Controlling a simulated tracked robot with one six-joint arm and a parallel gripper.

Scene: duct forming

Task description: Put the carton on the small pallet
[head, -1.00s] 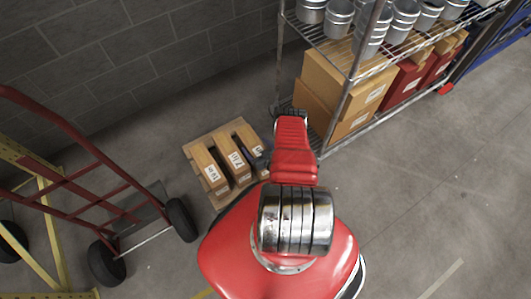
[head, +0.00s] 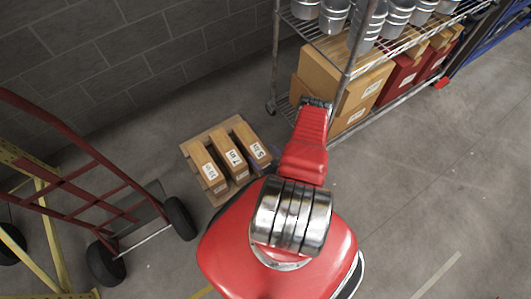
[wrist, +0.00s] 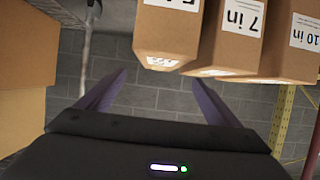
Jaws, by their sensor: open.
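The small pallet (head: 203,137) lies on the floor by the wall in the head view. Three slim brown cartons stand on it side by side. The rightmost carton (head: 246,136) shows in the wrist view (wrist: 168,38) at upper middle, its label partly cut off. The middle carton (wrist: 228,50) is marked "7 in" and the far one (wrist: 293,45) "10 in". My gripper (wrist: 160,88) is open, its purple fingers apart with only the wall visible between them, empty. It is apart from the cartons. In the head view my arm mostly hides it.
A red hand truck (head: 90,195) stands at left. Grey block wall (head: 110,60) is behind. Floor at right is clear.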

